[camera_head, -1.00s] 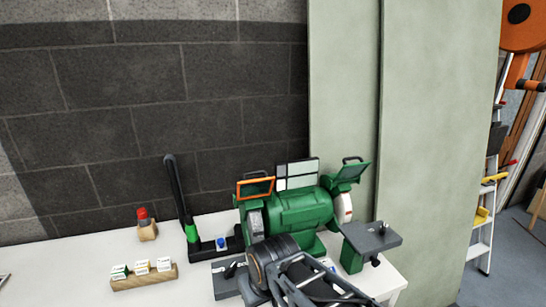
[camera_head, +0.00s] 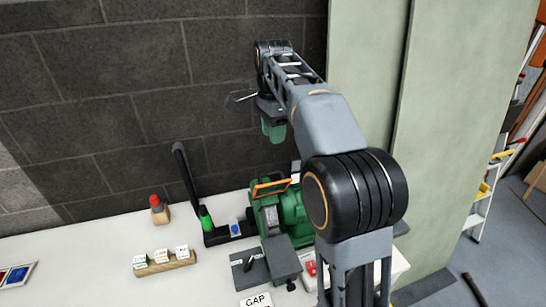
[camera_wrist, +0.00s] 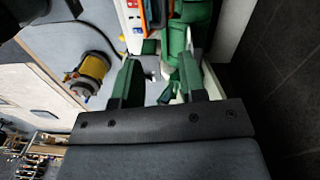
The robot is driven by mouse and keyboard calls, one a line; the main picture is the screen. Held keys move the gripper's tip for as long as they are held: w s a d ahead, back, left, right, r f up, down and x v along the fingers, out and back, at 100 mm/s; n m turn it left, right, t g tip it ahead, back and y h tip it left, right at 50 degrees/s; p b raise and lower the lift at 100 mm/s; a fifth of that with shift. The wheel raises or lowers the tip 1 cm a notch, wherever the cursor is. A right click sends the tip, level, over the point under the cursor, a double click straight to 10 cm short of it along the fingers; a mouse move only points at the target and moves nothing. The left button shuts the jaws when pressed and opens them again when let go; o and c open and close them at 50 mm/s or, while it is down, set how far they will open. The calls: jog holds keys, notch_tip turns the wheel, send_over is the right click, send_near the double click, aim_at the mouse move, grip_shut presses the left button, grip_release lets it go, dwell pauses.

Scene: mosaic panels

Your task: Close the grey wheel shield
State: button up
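The green bench grinder (camera_head: 291,208) stands on the white bench, partly hidden behind my arm. Its left wheel carries an orange-framed shield (camera_head: 271,188), which stands raised above the wheel housing. The right side of the grinder and its other shield are hidden by my arm. My gripper (camera_head: 272,130) is raised above and behind the grinder, its green fingers pointing down, touching nothing that I can see. In the wrist view my gripper (camera_wrist: 160,62) has its fingers apart with nothing between them. The orange frame (camera_wrist: 155,15) shows at the top there, beyond the fingertips.
A black upright handle (camera_head: 187,175) and a green-tipped item (camera_head: 206,218) stand left of the grinder. A grey tool rest (camera_head: 282,257) is in front. A wooden block with white pieces (camera_head: 163,261) and a red-topped block (camera_head: 159,210) lie left. A brick wall (camera_head: 120,100) is behind.

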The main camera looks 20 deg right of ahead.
jog(key=w+r+m, duration=0.1)
send_over(271, 188)
jog(key=w+d, duration=0.1)
jog(key=w, duration=0.1)
jog(key=shift+m, duration=0.3)
jog(key=f, duration=1.3)
jog(key=shift+w+d+f, duration=0.1)
jog(key=shift+d, duration=0.1)
grip_shut()
